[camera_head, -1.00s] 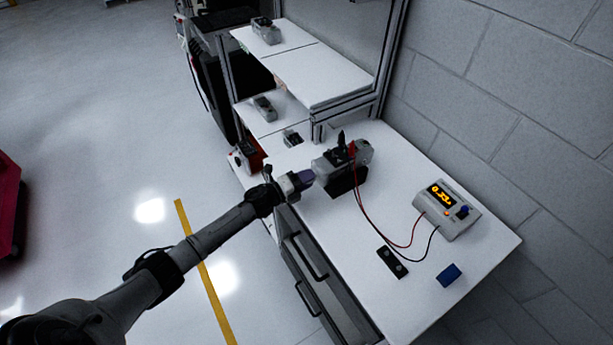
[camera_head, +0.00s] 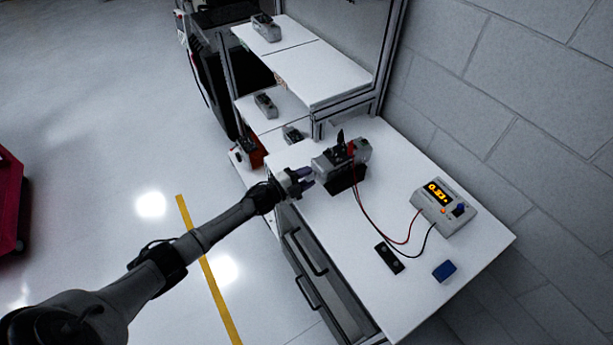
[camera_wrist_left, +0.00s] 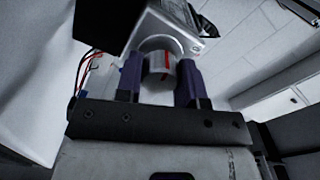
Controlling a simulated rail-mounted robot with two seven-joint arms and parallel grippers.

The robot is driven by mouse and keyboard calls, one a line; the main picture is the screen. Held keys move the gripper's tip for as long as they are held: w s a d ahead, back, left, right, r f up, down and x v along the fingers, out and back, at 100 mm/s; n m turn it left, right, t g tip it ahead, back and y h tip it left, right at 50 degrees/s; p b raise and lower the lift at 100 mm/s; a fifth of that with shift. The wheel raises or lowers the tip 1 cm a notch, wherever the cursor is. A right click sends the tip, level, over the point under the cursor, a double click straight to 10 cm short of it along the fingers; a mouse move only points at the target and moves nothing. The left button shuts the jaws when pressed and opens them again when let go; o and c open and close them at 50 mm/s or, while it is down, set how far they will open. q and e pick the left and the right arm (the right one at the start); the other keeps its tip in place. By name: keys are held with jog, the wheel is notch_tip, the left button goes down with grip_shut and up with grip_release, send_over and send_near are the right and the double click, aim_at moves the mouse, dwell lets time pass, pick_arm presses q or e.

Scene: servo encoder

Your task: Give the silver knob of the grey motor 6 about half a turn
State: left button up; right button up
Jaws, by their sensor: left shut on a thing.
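The grey motor (camera_head: 340,163) stands on a black block (camera_head: 346,181) on the white workbench, with red and black leads at its top. Its silver knob (camera_wrist_left: 158,62), with a red mark, faces my left gripper (camera_head: 305,179). In the left wrist view the two purple fingers of my left gripper (camera_wrist_left: 160,76) stand on either side of the knob, shut on it. The knob is hardly visible in the head view. A meter (camera_head: 443,205) with an orange lit display stands at the right of the bench. My right gripper is not in view.
A dark plate (camera_head: 389,258) and a blue block (camera_head: 444,271) lie on the front of the bench (camera_head: 400,305). Other motors stand on the shelves (camera_head: 265,104) (camera_head: 264,28) and at the bench's left end. The red and black leads run across the bench to the meter.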

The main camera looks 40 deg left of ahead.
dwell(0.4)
pick_arm(q)
jog(key=o, duration=0.9)
jog(key=shift+s, duration=0.1)
jog(key=v, duration=1.3)
jog(key=shift+s+a, duration=0.15)
jog(key=shift+s, duration=0.2)
